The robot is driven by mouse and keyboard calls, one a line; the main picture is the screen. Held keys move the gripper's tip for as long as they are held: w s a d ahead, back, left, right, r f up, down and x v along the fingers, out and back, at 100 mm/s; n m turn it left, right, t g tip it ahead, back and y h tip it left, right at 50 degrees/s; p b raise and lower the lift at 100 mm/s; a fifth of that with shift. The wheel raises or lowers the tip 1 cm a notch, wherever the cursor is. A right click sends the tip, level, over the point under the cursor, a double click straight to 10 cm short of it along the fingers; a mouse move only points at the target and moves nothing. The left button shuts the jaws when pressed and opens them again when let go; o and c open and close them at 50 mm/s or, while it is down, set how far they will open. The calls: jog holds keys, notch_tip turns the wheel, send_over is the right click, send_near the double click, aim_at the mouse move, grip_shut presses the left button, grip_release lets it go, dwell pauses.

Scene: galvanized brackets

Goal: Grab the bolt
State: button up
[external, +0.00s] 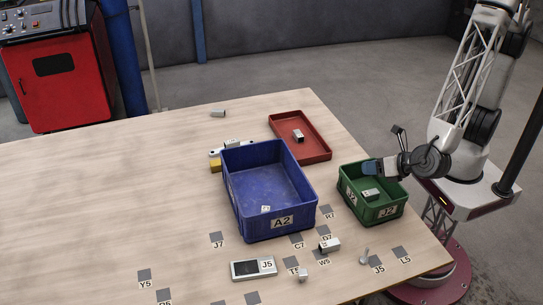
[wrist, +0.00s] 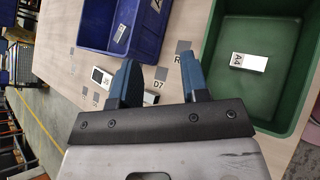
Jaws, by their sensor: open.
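A small grey metal piece that looks like the bolt (external: 364,256) stands on the table near its front right edge, in the external view. It is too small to be sure of its shape. I cannot make it out in the wrist view. My gripper (external: 370,168) is above the green bin (external: 373,213), up and behind the bolt and well apart from it. In the wrist view my gripper (wrist: 158,80) has its two blue fingers spread, with nothing between them.
The blue bin A2 (external: 251,215) stands mid-table, with a red tray (external: 324,151) behind. A galvanized bracket (external: 329,245), a grey device (external: 253,268) and a small light piece (external: 302,274) lie in front. A bracket (wrist: 249,62) is in the green bin. The table's left is mostly clear.

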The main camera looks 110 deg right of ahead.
jog(key=w+a+f+n+t+y, duration=0.2)
jog(key=a+f+n+t, duration=0.2)
jog(key=a+f+n, duration=0.4)
jog(key=n+t+y, duration=0.2)
jog(key=n+y, duration=0.1)
jog(key=n, duration=0.1)
send_near(368, 250)
jog(key=w+d+f, duration=0.2)
jog(key=w, duration=0.1)
jog(key=shift+w+f, duration=0.15)
jog(key=shift+f, duration=0.2)
jog(key=shift+x, duration=1.3)
jog(key=shift+x, duration=2.65)
jog(key=shift+a, duration=0.15)
grip_shut()
